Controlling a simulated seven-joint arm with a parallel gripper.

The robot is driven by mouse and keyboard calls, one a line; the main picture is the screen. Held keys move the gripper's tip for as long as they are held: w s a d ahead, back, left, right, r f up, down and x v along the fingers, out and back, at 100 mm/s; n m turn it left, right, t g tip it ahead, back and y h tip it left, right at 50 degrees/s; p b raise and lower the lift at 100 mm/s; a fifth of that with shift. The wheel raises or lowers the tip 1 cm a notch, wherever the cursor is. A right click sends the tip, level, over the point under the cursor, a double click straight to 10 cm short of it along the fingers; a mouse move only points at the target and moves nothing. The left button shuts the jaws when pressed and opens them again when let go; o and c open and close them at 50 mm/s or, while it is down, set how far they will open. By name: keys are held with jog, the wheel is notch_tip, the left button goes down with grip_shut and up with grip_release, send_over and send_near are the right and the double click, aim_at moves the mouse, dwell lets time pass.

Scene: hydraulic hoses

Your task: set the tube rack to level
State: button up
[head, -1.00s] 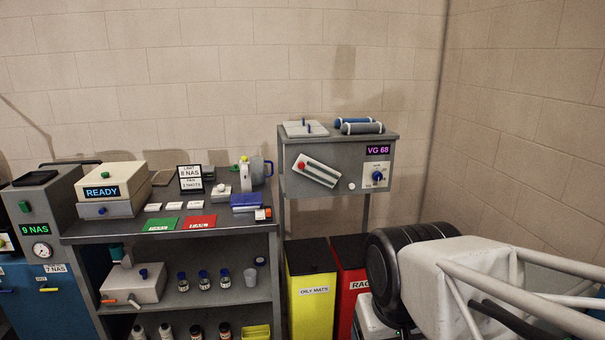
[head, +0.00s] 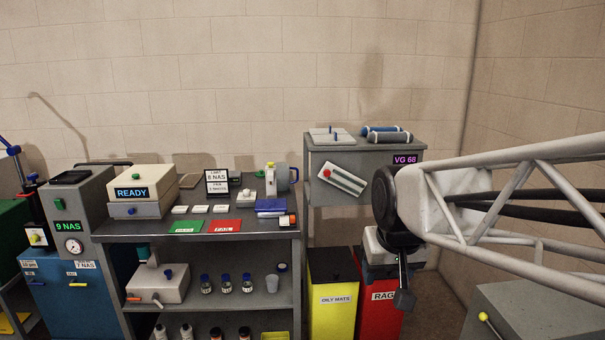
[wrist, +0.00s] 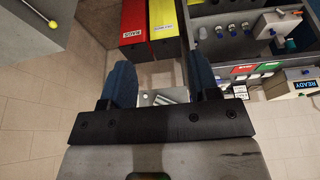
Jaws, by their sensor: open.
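The likely tube rack is a white plate with two grey tubes and a red knob (head: 343,180). It is mounted on the front of the grey VG 68 cabinet (head: 315,160) and tilts down to the right in the head view. My gripper (head: 404,298) is right of and below it, in front of the red bin and apart from the plate. The wrist view shows my gripper (wrist: 163,72) open, with two blue fingers spread and nothing held. A white piece with grey bars (wrist: 163,97) shows beyond the gap; I cannot tell whether it is the rack.
A yellow bin (head: 331,318) and a red bin (head: 378,322) stand below the cabinet. A grey shelf bench (head: 200,237) with cards, bottles and instruments is to the left. A grey box with a yellow-tipped lever (head: 540,310) is at the lower right. My arm hides the cabinet's right side.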

jog(key=w+r+t, duration=0.1)
jog(key=w+r, duration=0.3)
jog(key=w, duration=1.2)
jog(key=t, duration=0.4)
send_near(327, 173)
jog(key=shift+w+d+f, duration=0.1)
jog(key=shift+w+f, duration=0.3)
jog(key=shift+f, duration=0.1)
jog(key=shift+w+f, duration=0.1)
jog(key=shift+f, duration=0.05)
jog(key=shift+x, duration=3.7)
jog(key=shift+w, duration=0.1)
grip_shut()
